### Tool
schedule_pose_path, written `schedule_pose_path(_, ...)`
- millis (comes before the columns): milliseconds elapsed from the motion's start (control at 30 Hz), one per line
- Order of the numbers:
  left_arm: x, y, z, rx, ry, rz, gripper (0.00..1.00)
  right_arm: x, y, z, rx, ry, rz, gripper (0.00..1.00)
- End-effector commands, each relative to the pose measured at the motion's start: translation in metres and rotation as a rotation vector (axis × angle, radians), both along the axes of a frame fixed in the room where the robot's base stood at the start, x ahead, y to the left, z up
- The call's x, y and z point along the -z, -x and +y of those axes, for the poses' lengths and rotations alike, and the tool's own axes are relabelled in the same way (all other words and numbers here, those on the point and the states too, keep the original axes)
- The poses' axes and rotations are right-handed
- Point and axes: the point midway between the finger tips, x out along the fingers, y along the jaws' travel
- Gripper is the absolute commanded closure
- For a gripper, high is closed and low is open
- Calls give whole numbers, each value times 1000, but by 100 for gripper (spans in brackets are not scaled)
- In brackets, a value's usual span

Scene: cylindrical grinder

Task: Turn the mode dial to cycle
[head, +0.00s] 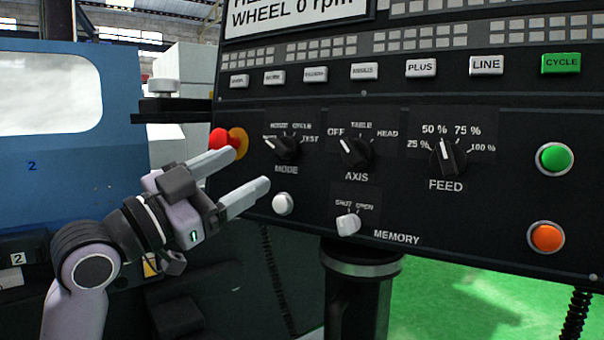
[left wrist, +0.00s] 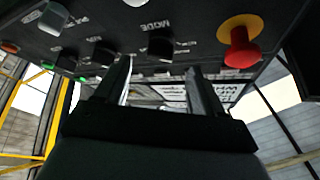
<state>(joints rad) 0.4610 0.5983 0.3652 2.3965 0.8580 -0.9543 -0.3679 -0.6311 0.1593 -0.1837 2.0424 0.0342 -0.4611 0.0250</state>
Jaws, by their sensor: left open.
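The mode dial (head: 284,148) is a black knob on the dark control panel (head: 400,187). Its white mark points up and left to the leftmost label, away from the CYCLE label, which sits above and to the right. The dial also shows in the left wrist view (left wrist: 160,46), ahead of and between the fingers. My left gripper (head: 251,168) is open and empty, its two fingers pointing at the panel just left of and below the dial. I see no contact with the dial. My right gripper is not in view.
A red emergency stop (head: 219,139) on a yellow base is close to the upper finger. A white button (head: 282,204) is below the dial. The axis dial (head: 355,152), feed dial (head: 447,157) and memory switch (head: 348,223) are to the right. A lit green CYCLE key (head: 561,63) is above.

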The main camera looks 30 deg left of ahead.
Motion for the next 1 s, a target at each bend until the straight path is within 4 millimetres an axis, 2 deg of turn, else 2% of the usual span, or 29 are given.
schedule_pose_path(67, -5, 4, -1, 2, -11, -17, 31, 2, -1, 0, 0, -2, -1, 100)
schedule_pose_path(167, -10, -1, -3, 4, -12, -20, 31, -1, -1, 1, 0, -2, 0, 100)
schedule_pose_path(600, -28, -52, -19, 5, -9, -17, 31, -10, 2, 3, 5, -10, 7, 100)
schedule_pose_path(967, -29, -59, -21, 4, -12, -17, 31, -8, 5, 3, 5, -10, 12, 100)
schedule_pose_path(1000, -29, -59, -21, 4, -12, -17, 35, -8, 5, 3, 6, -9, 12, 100)
